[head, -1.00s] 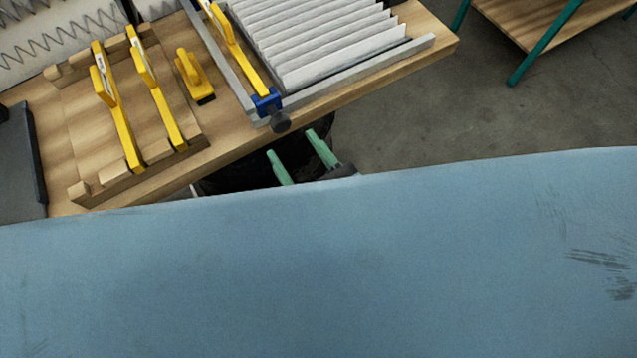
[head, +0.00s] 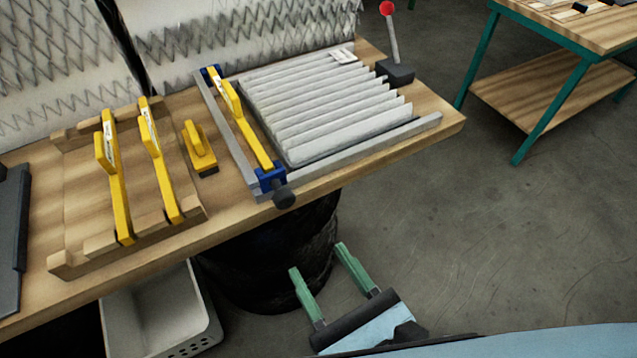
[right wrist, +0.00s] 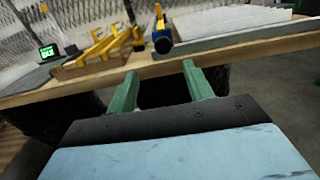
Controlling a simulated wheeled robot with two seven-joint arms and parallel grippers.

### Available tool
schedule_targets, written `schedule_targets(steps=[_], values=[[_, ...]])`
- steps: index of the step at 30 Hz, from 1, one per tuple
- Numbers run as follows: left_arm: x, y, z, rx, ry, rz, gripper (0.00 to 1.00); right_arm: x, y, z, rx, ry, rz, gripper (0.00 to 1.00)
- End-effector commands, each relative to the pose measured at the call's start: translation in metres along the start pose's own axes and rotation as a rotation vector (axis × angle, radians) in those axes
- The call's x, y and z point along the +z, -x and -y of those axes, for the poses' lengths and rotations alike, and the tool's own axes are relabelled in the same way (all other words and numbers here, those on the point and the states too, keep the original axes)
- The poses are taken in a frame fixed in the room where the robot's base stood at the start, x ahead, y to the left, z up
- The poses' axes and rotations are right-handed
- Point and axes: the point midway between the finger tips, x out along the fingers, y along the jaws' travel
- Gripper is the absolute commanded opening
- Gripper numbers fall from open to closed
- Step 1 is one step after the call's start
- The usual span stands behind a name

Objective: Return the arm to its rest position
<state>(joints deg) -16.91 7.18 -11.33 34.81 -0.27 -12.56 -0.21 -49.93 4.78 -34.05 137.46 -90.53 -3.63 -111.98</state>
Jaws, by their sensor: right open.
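My right gripper (head: 332,277) has green fingers spread apart with nothing between them. It is in front of and below the near edge of the wooden bench (head: 235,222), over the floor, clear of the bench. In the right wrist view its two fingers (right wrist: 158,92) point toward the bench edge, open and empty. My left gripper is not in view. On the bench, the pleated white filter (head: 325,110) lies in a grey metal frame (head: 385,140) with a yellow bar (head: 243,130) along its left side, held at blue end clamps.
A wooden tray (head: 85,205) holds two yellow tools (head: 115,190); a yellow block (head: 200,150) sits beside it. A white bin (head: 160,310) and a black drum (head: 275,265) are under the bench. A green-legged table (head: 550,85) stands at right. Open floor (head: 470,240) lies between.

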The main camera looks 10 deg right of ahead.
Motion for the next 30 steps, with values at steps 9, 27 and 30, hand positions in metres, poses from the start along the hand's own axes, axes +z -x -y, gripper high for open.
schedule_targets(steps=[9, 27, 30], values=[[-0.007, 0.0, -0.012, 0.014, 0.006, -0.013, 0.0, -0.005, -0.003, 0.024, -0.084, -0.149, -0.017, 0.52], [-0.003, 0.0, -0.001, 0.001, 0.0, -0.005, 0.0, -0.131, 0.049, 0.188, -1.299, -2.139, 0.152, 0.52], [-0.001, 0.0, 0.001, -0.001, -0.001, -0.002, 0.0, -0.142, 0.06, 0.184, -1.482, -2.327, 0.207, 0.52]])
